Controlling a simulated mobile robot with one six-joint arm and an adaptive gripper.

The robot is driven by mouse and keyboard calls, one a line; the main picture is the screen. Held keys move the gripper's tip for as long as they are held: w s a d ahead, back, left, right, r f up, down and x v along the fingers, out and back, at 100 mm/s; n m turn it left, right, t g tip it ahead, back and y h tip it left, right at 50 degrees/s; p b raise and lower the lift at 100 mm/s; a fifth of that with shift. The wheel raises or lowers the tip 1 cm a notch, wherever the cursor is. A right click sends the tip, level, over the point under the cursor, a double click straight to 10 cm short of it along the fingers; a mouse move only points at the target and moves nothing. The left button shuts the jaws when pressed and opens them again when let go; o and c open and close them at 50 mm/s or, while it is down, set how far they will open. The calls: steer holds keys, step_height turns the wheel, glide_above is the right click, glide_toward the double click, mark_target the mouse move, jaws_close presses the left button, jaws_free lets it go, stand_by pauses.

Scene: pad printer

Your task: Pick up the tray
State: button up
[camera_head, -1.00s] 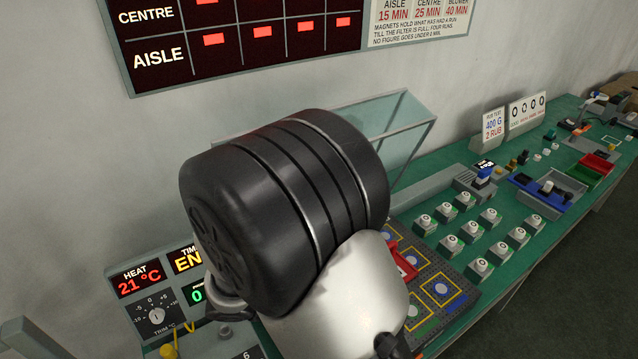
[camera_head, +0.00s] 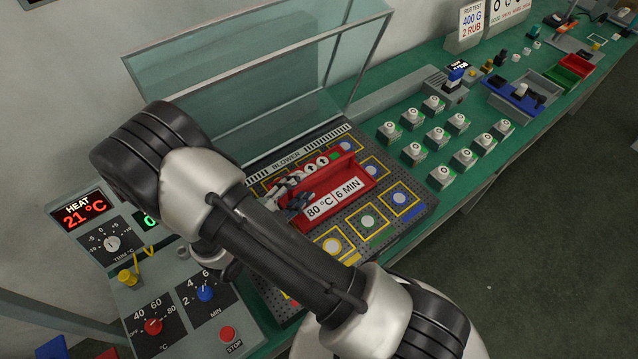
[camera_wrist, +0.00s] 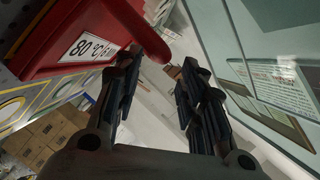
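The red tray (camera_head: 364,181) sits on the dark perforated bed of the blower unit. Its front label reads 80 °C, 6 MIN, and a few round white pieces with dark marks show in it. In the wrist view the tray (camera_wrist: 32,52) fills the upper left, at the left finger. My gripper (camera_head: 293,194) is at the tray's left end, partly hidden by my arm. In the wrist view my gripper (camera_wrist: 163,65) is open, with a clear gap between its fingers. I cannot tell whether the left finger touches the tray.
A raised glass cover (camera_head: 260,95) stands behind the bed. A control panel (camera_head: 112,244) with dials is at the left. Several grey button blocks (camera_head: 440,176) stand on the green bench (camera_head: 490,215) to the right. My arm crosses over the front left of the bed.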

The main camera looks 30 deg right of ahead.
mark_target(315, 177)
steer(key=x, duration=0.3)
steer(key=shift+d, duration=0.2)
steer(key=x, duration=0.1)
steer(key=b+x, duration=0.1)
steer(key=x, duration=0.1)
steer(key=b+x, duration=0.1)
steer(key=x, duration=0.1)
steer(key=shift+s+d+f, duration=0.1)
steer(key=shift+s+d, duration=0.1)
steer(key=shift+d, duration=0.1)
steer(key=shift+c, duration=0.2)
jaws_close()
